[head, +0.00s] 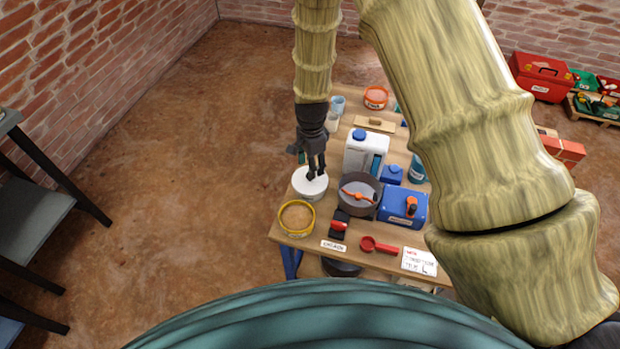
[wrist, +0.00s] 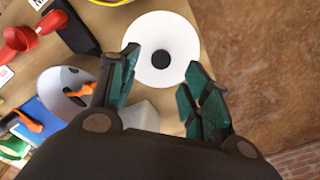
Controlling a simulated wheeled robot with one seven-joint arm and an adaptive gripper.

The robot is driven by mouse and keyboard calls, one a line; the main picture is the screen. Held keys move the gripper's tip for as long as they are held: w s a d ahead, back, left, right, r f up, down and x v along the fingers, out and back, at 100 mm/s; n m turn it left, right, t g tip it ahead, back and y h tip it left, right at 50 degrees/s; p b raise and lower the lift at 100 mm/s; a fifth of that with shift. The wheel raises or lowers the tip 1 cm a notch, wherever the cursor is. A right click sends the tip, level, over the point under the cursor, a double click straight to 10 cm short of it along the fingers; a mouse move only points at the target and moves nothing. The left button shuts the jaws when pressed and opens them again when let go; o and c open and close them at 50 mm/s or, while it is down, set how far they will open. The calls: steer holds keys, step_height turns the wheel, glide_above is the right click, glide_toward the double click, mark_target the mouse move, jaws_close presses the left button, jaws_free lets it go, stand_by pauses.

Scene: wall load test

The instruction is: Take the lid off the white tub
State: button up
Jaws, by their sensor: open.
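The white tub (head: 310,184) stands near the left edge of the wooden table, with its white lid on top. In the wrist view the round white lid (wrist: 162,75) shows a dark round knob (wrist: 161,58) at its centre. My gripper (head: 315,177) is above the tub, pointing down, with its fingertips over the lid in the head view. In the wrist view my gripper (wrist: 161,72) is open, its two teal-padded fingers apart on either side of the knob and a little nearer the camera. Nothing is between the fingers. I cannot tell whether they touch the lid.
A yellow-rimmed tub (head: 297,217) stands just in front of the white tub. A grey bowl with an orange-handled tool (head: 358,191) is close on its right, and a white jug (head: 365,152) stands behind. Open floor (head: 190,190) lies left of the table.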

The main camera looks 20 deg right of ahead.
steer(key=shift+a+f+p, duration=0.15)
steer(key=shift+f+p, duration=0.3)
steer(key=shift+f, duration=1.65)
jaws_close()
